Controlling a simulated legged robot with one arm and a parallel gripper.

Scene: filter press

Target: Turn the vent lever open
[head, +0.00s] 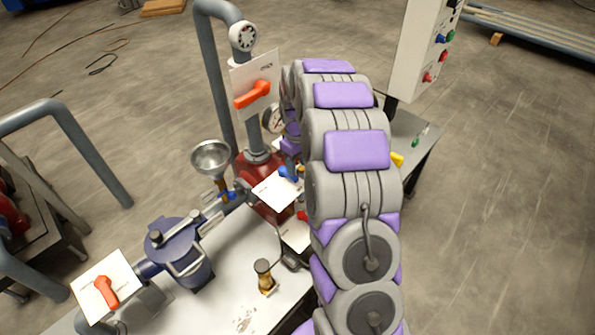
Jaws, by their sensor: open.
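Several levers stand on white plates, and I cannot read which one is the vent lever. A red lever (253,94) sits on an upright plate on the grey pipe, left of my arm. A second red lever (105,291) is on a tilted plate at the lower left. A small blue lever (288,174) is on a plate close to the left of my arm, with a partly hidden red lever (302,215) just below it. My grey and purple arm rises through the middle. Its fingers are hidden behind its own links.
A blue filter housing (180,254) and a metal funnel (211,158) stand around the pale bench (235,300). A brass-coloured fitting (265,277) stands on it. A pressure gauge (272,119) is beside my arm. A control box (423,50) stands upper right. Open floor lies right.

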